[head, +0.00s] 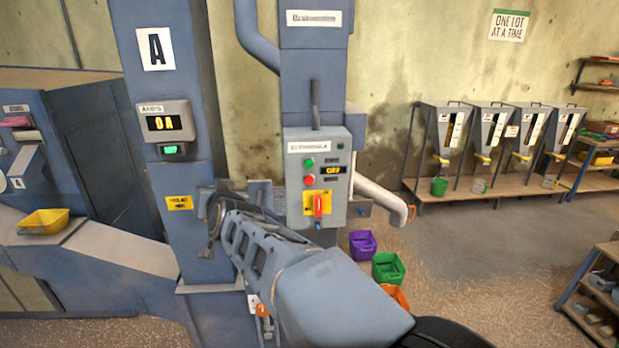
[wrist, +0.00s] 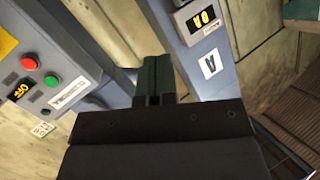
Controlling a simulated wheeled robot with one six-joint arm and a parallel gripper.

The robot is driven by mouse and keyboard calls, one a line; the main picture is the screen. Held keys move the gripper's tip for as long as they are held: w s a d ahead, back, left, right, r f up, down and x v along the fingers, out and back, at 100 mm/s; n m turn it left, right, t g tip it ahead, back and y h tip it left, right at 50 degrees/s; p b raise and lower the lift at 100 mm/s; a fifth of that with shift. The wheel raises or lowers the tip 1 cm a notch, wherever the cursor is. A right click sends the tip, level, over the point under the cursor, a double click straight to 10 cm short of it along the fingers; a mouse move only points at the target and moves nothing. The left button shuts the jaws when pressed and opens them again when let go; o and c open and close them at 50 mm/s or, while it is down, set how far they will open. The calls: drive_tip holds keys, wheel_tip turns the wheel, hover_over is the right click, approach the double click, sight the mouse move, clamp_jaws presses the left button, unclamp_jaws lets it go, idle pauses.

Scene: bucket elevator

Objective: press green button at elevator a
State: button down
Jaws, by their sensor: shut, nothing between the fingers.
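The grey control box (head: 327,205) of elevator A stands upright on the blue column. Its green button (head: 309,163) sits above a red button (head: 309,180), beside a yellow-lit display reading OFF. In the tilted, upside-down wrist view, the green button (wrist: 52,80) and red button (wrist: 29,62) show at the left. My gripper (wrist: 156,62) has its dark green fingers together, with nothing between them. It points past the box, between it and the column with the A sign, and is apart from the green button. In the head view my arm crosses below and left of the box; the fingertips cannot be made out.
A red handle on a yellow plate (head: 318,204) sits low on the box. A post with an A sign (head: 155,48) and an amps display (head: 165,124) stands left. A pipe (head: 383,200) juts out right. Purple (head: 362,244) and green (head: 388,267) bins stand on the floor.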

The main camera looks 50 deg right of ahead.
sight(309, 167)
drive_tip(key=d+m+g+h+b, duration=0.3)
drive_tip(key=d+m+h, duration=0.7)
drive_tip(key=d, duration=0.6)
drive_tip(key=s+d+f+m+g+h+b, duration=0.2)
drive_tip(key=s+d+m+g+h, duration=0.3)
drive_tip(key=d+g, duration=0.4)
drive_tip(key=shift+s+f+m+g+h+b, duration=0.3)
drive_tip(key=shift+s+f+m+g, duration=0.45)
drive_tip(key=shift+m, duration=0.45)
drive_tip(key=shift+w+d, duration=0.1)
drive_tip(key=shift+w, duration=0.1)
drive_tip(key=shift+w+d+p, duration=1)
drive_tip(key=shift+w+d, duration=0.4)
drive_tip(key=shift+w, duration=0.25)
drive_tip(key=shift+w+d+p, duration=1)
drive_tip(key=shift+w+d, duration=0.4)
drive_tip(key=shift+w, duration=0.25)
drive_tip(key=shift+w, duration=0.1)
drive_tip(key=shift+w+d+p, duration=0.25)
drive_tip(key=shift+p, duration=0.05)
